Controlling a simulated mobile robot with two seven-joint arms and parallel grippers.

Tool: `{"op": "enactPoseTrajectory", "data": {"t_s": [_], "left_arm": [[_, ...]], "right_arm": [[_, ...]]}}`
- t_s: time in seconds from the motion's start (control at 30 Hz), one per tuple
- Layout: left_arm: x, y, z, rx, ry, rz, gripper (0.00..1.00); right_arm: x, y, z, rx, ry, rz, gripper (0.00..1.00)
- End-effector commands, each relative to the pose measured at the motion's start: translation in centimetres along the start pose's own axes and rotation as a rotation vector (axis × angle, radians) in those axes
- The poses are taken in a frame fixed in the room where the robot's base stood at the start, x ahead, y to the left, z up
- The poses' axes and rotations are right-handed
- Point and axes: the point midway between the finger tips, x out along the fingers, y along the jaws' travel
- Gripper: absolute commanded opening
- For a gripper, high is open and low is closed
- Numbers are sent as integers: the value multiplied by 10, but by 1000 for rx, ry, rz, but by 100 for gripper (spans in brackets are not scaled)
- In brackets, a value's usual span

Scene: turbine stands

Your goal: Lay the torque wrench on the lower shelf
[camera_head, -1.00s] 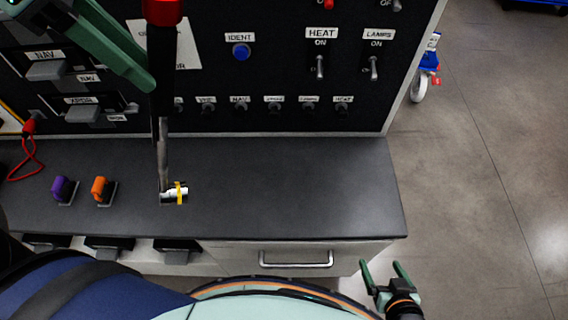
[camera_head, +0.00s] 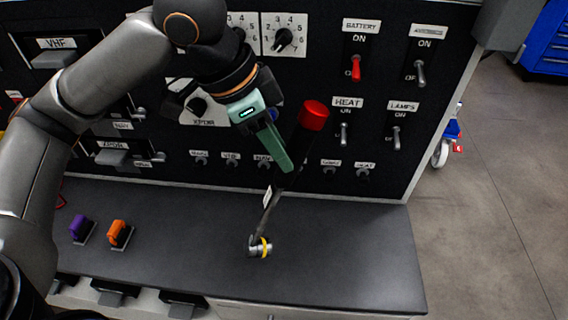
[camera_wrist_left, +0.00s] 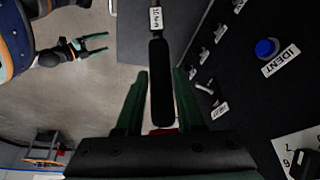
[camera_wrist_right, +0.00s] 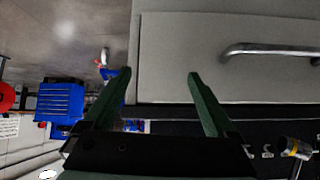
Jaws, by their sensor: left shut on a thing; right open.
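The torque wrench has a red end cap (camera_head: 313,115), a dark handle, a thin metal shaft and a silver head with a yellow band (camera_head: 260,247). It hangs tilted, head down, at the grey ledge (camera_head: 345,255); whether the head touches is unclear. My left gripper (camera_head: 284,165) is shut on the handle. The left wrist view shows the black handle (camera_wrist_left: 160,85) between the fingers. My right gripper (camera_wrist_right: 158,88) is open and empty, facing a drawer front; the left wrist view shows it too (camera_wrist_left: 95,43). I cannot make out a shelf below the ledge.
The black switch panel (camera_head: 380,170) rises behind. The ledge's right part is clear. A drawer handle (camera_wrist_right: 265,50) sticks out in the right wrist view.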

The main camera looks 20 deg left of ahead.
Motion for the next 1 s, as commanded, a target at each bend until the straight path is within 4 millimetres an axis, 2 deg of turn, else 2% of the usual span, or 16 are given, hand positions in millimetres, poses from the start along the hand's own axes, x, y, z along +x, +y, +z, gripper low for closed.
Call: {"op": "enactPoseTrajectory", "data": {"t_s": [0.13,0.23,0.4,1.0], "left_arm": [[6,0,-3,0,3,0,0],[18,0,-5,1,1,1,0],[40,-1,6,1,1,-1,0],[50,0,10,1,1,0,0]], "right_arm": [[0,0,0,0,0,0,91],[2,0,2,0,0,0,91],[5,0,5,0,0,0,91],[4,0,4,0,0,0,91]]}}
